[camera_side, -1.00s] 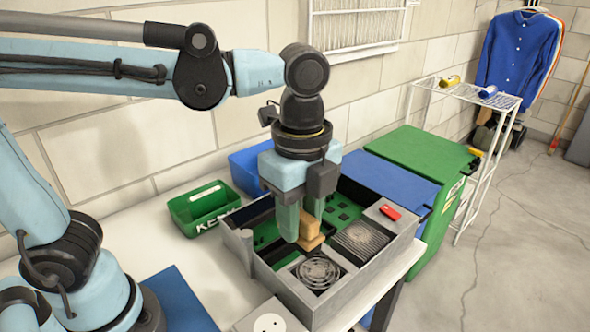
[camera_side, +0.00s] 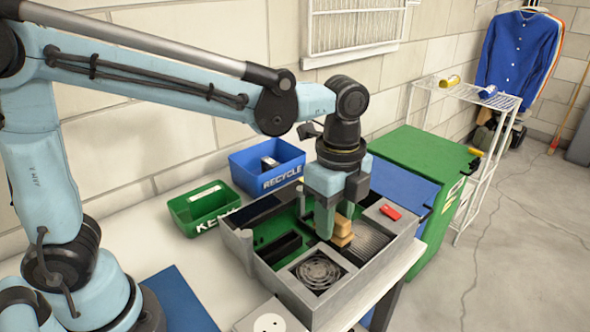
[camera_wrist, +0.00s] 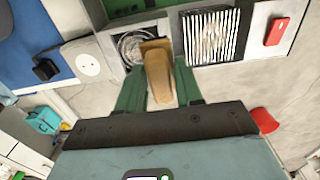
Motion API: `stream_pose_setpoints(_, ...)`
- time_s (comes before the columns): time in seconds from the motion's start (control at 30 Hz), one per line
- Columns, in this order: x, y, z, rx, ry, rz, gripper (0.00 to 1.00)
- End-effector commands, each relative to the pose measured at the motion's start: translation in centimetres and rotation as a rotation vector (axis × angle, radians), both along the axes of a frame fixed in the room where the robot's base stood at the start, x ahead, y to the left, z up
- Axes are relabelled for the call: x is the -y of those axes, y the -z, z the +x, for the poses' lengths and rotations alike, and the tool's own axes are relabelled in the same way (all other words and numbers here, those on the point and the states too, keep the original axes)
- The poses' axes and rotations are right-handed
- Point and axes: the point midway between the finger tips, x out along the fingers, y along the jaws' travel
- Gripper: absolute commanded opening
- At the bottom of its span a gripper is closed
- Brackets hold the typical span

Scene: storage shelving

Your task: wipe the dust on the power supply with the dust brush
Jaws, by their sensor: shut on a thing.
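My gripper (camera_side: 333,222) points down over the open grey case (camera_side: 302,298), shut on the dust brush (camera_side: 344,231), a tan wooden block-like tool. The brush also shows between the green fingers in the wrist view (camera_wrist: 158,72). In the side view the brush is at the left edge of a striped, finned unit (camera_side: 369,236); contact is unclear. A unit with a round fan grille (camera_side: 318,271) lies in the case's near corner. No label shows which unit is the power supply. I cannot make out dust, and the bristles are not clearly visible.
A red item (camera_side: 390,212) lies on the case's right corner. A green bin (camera_side: 203,208) and a blue RECYCLE bin (camera_side: 268,166) stand behind left. A white socket plate (camera_side: 270,322) is at the front. The case walls stand around the work.

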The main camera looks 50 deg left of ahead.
Motion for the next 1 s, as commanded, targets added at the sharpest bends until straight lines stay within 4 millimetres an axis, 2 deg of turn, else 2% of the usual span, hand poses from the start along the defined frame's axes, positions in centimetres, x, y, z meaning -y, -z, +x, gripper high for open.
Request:
stream_pose_setpoints(0.37,0.0,3.5,0.0,0.000,0.000,0.000,0.11)
stream_pose_setpoints(0.43,0.0,4.9,0.0,0.000,0.000,0.000,0.11)
stream_pose_setpoints(0.5,0.0,4.5,-0.8,0.000,0.002,0.000,0.03)
stream_pose_setpoints(1.0,0.0,4.7,-5.3,0.000,0.001,0.000,0.02)
